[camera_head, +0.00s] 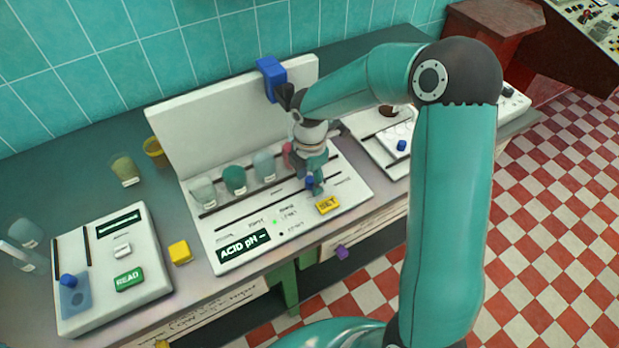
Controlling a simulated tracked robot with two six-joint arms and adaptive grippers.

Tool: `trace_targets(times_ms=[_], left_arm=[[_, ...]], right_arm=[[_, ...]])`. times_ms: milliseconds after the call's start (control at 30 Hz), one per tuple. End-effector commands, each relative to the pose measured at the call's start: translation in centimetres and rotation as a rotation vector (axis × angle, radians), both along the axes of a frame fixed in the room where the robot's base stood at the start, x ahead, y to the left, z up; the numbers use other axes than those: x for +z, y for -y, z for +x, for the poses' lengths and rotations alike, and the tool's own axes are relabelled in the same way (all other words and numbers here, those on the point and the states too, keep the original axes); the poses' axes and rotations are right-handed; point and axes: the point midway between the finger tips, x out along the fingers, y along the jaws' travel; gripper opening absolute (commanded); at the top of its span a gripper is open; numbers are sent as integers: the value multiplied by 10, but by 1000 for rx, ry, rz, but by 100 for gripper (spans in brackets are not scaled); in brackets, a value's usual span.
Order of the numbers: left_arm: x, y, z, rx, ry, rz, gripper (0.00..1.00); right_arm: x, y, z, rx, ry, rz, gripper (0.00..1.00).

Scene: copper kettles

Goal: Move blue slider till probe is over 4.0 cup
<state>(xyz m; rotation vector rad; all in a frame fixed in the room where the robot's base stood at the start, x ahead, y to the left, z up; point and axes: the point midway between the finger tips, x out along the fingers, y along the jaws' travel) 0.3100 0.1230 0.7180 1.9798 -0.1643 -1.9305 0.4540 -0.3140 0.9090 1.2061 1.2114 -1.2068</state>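The acid pH device (222,258) has a white back panel and a slotted front panel. A small blue slider knob (310,182) sits toward the right end of its front slot. My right gripper (313,186) reaches down at this knob; its fingers are small and partly hidden, so I cannot tell whether they grip it. A row of cups stands behind the slot: a pale cup (203,193), a green cup (235,180), a pale grey cup (264,166) and a pinkish cup (289,155) partly behind my wrist. A blue block (271,76) with a dark probe-like part (286,96) is on the back panel. The cup labels are unreadable. My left gripper is out of view.
A white device with a green READ button (129,279) stands at the left. A yellow cube (180,252) lies between the devices. A yellow SET button (327,205) is just right of my gripper. Another white panel (388,150) stands behind my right arm.

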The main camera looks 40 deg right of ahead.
Motion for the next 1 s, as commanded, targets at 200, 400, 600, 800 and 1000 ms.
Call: trace_targets(times_ms=[200,400,600,800,1000], left_arm=[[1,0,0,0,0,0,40],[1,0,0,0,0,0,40],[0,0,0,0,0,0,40],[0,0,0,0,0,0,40],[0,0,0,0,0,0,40]], right_arm=[[3,0,1,0,1,0,52],[28,0,2,0,6,-2,52],[68,0,2,0,6,0,52],[102,0,2,0,3,0,52],[118,0,1,0,1,0,52]])
